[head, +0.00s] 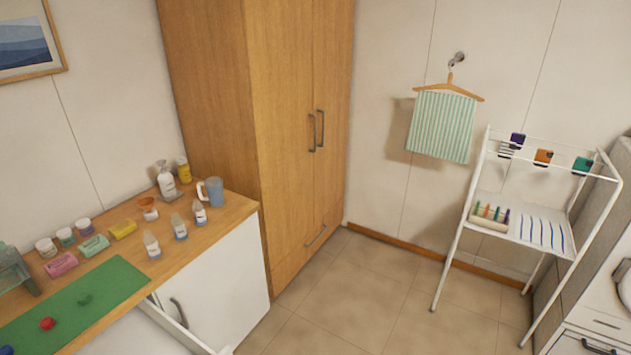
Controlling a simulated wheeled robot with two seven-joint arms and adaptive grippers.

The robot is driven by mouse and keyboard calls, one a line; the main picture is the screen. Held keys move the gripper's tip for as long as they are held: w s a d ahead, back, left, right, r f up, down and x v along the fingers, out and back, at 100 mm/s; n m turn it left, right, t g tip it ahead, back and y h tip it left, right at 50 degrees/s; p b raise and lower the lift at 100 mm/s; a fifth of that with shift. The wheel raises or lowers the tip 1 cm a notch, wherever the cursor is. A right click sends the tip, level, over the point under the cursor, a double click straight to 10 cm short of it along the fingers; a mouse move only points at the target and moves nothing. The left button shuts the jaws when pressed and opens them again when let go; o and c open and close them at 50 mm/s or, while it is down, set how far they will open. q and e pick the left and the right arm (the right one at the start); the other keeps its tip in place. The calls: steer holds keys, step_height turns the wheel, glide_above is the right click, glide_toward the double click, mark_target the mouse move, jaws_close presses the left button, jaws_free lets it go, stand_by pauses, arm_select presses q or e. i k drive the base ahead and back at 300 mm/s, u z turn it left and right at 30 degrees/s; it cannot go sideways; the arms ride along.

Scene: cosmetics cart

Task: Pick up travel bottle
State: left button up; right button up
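Three small clear bottles with pale labels, which look like travel bottles, stand upright in a slanted row near the front edge of the wooden counter. One travel bottle (152,246) is nearest, a second travel bottle (179,227) is in the middle, and a third travel bottle (199,213) stands by the measuring jug. I cannot tell which one the task means. Neither of my grippers is in the head view.
A drawer (190,335) stands open below. A white rack (452,240) stands right; the floor (350,300) between is clear.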

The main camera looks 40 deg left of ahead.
mark_target(176, 222)
steer(key=z, duration=0.05)
steer(key=i, duration=1.65)
steer(key=u, duration=0.95)
steer(key=i, duration=0.9)
steer(key=u, duration=1)
